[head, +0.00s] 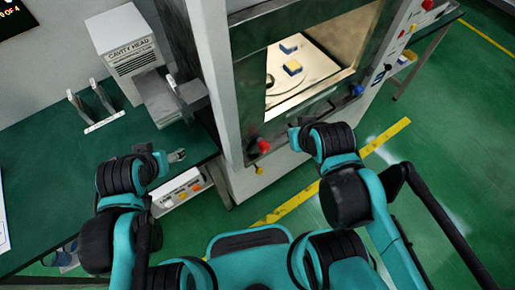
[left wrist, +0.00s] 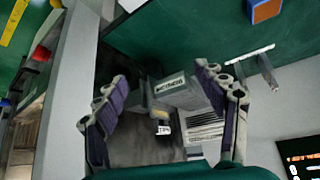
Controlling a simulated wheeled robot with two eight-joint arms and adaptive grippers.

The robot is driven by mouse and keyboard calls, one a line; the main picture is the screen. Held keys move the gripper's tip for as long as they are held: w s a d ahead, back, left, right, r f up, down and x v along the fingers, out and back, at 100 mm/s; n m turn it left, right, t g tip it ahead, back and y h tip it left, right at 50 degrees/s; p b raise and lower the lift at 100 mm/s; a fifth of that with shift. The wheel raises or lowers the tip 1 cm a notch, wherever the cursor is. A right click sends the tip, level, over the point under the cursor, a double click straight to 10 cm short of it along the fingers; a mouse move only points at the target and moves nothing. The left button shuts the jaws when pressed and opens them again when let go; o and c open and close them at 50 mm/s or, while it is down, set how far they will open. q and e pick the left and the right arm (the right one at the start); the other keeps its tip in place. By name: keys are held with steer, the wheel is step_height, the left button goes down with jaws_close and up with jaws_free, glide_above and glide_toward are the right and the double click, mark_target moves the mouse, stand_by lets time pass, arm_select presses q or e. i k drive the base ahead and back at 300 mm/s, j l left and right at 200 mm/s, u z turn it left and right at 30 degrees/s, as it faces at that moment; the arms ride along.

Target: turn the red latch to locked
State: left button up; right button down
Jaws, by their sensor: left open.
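A red knob-like piece, which looks like the red latch (head: 265,146), sits at the lower left of the tall cabinet's front frame in the head view. A red piece (left wrist: 40,53), seemingly the same one, shows at the upper left of the left wrist view. My left gripper (head: 178,156) is left of the cabinet, apart from the red piece. In the left wrist view it (left wrist: 165,95) is open, with nothing between its fingers. My right gripper (head: 294,136) is just right of the red piece in the picture; its finger opening is unclear, as is any contact.
The cabinet's open chamber (head: 312,72) holds blue-and-yellow blocks (head: 292,67). A blue knob (head: 357,90) is on the frame's right. The cavity head box (head: 128,60) and a white two-post holder (head: 104,124) stand on the green bench (head: 60,160). A button box (head: 180,196) is at the bench edge.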

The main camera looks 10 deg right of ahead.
mark_target(260, 144)
steer(key=k+l+u, duration=0.1)
steer(key=k+l, duration=0.3)
steer(key=k, duration=0.15)
steer(key=k+l, duration=0.4)
steer(key=k, duration=0.2)
steer(key=u, duration=0.05)
